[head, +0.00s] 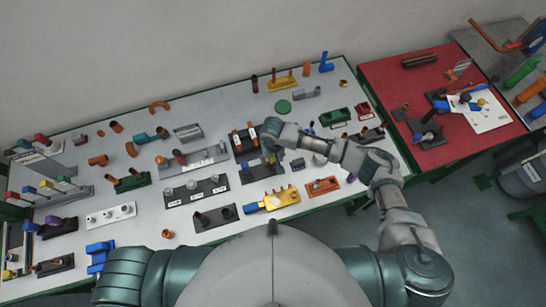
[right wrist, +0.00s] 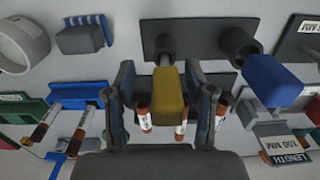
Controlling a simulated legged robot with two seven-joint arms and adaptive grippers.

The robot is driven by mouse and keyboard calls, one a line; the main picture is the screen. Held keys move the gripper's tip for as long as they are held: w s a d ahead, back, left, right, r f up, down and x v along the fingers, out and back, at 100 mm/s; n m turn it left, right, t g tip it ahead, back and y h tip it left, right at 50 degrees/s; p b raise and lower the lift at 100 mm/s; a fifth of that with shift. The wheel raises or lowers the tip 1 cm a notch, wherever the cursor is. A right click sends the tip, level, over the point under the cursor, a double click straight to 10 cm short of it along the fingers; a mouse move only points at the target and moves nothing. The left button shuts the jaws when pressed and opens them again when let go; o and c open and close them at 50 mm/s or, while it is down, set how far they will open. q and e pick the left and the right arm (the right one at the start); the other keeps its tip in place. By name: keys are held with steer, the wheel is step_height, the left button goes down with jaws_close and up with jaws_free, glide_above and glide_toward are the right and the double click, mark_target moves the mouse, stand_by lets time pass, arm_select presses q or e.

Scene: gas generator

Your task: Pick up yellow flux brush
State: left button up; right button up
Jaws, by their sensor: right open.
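The yellow flux brush shows in the right wrist view as a yellow block-like handle (right wrist: 170,97), between my right gripper's two fingers. My right gripper (right wrist: 165,112) is open, with one finger on each side of the yellow handle. Whether either finger touches it I cannot tell. In the head view my right gripper (head: 270,150) is over the middle of the grey table (head: 225,105), and it largely hides the yellow handle there. My left arm comes in at the lower left, but its gripper is not in view.
A blue handle (right wrist: 275,80) stands close right of the yellow one. Several red-brown tubes with white labels (right wrist: 144,112) are close by. A dark holder (right wrist: 200,38) is above. In the head view, a yellow block (head: 280,199) and a red table (head: 390,75) lie around the arm.

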steer(key=shift+a, duration=0.6)
steer(key=c, duration=1)
steer(key=shift+d, duration=0.6)
jaws_close()
steer(key=r, duration=0.9)
steer(key=shift+a, duration=0.4)
steer(key=shift+d+r, duration=0.25)
steer(key=shift+r, duration=0.25)
